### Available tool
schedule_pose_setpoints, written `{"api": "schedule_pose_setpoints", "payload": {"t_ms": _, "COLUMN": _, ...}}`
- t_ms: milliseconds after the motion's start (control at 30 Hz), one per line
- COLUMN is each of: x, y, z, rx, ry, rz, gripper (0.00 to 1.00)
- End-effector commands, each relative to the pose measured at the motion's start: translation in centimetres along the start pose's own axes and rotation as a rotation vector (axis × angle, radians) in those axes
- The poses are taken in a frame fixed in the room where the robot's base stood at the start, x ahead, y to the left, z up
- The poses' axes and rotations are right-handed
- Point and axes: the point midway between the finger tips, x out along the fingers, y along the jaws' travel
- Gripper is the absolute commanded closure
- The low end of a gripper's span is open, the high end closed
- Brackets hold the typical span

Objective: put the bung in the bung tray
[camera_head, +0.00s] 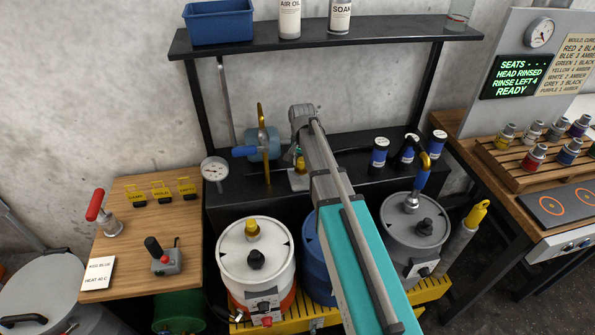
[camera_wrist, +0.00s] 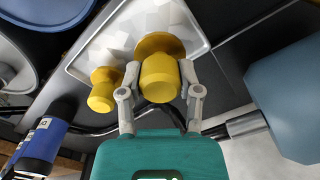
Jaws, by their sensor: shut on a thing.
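My gripper (camera_wrist: 161,68) is shut on a yellow bung (camera_wrist: 160,80), its two grey fingers on either side of it. The bung is in front of the pale bung tray (camera_wrist: 84,64) in the wrist view; I cannot tell whether it touches the tray floor. A second yellow bung (camera_wrist: 103,90) is at the tray's lower left, apart from the held one. In the head view my arm hides the gripper and most of the tray (camera_head: 299,181), which sits on the black bench. A further yellow bung (camera_head: 252,229) stands on the white drum's lid.
The white drum (camera_head: 240,262), blue drum (camera_head: 311,262) and grey drum (camera_head: 403,240) stand in front of the bench. A blue-grey cylinder (camera_head: 264,143) is left of the tray, and several dark blue cans (camera_head: 379,153) are to its right. A shelf (camera_head: 330,40) hangs over the bench.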

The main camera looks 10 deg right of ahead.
Motion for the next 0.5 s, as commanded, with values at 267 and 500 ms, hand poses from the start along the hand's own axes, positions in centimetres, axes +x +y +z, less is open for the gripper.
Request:
{"api": "schedule_pose_setpoints", "payload": {"t_ms": 267, "x": 2.4, "y": 0.1, "z": 0.0, "rx": 0.000, "ry": 0.000, "rz": 0.000, "gripper": 1.00}}
{"api": "schedule_pose_setpoints", "payload": {"t_ms": 500, "x": 2.5, "y": 0.1, "z": 0.0, "rx": 0.000, "ry": 0.000, "rz": 0.000, "gripper": 1.00}}
